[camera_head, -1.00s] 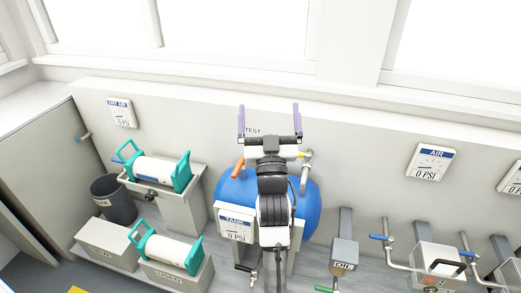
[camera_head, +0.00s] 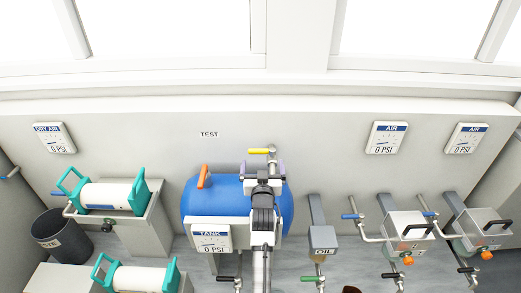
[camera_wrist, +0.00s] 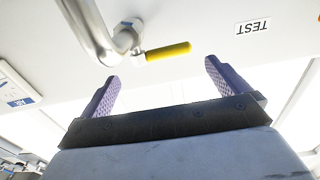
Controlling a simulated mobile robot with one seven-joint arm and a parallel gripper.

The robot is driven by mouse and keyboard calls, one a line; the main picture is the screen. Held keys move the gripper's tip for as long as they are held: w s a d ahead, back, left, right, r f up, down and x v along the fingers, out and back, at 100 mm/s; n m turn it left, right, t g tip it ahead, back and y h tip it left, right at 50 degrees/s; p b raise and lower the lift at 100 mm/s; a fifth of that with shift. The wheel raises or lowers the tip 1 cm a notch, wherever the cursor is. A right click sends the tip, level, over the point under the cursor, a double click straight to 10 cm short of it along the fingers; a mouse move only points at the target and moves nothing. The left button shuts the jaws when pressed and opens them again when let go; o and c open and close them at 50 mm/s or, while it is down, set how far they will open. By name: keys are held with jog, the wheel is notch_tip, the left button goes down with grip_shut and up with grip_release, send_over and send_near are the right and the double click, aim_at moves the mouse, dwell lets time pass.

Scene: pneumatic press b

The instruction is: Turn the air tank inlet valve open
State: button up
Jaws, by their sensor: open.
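A blue air tank (camera_head: 215,205) stands against the wall with a TANK gauge (camera_head: 211,237) at its front. An orange handle (camera_head: 204,177) sticks up from its upper left. A yellow valve handle (camera_head: 258,151) lies level on a pipe above the tank; it also shows in the wrist view (camera_wrist: 168,52), beside a silver pipe (camera_wrist: 92,32). No label tells which handle is the inlet valve. My gripper (camera_head: 262,169) is open and empty, with purple fingers, just below the yellow handle. In the wrist view my gripper (camera_wrist: 162,74) has the yellow handle beyond its fingertips, apart from them.
A TEST label (camera_head: 209,134) is on the wall. An OIL box (camera_head: 322,240) and pipes with blue-handled valves (camera_head: 352,216) stand right of the tank. A white cylinder with teal handles (camera_head: 105,195) rests on a stand at left.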

aim_at(263, 153)
jog(key=w+p, duration=0.1)
jog(key=w, duration=0.7)
jog(key=shift+a, duration=0.1)
jog(key=c, duration=1.1)
jog(key=shift+c, duration=0.2)
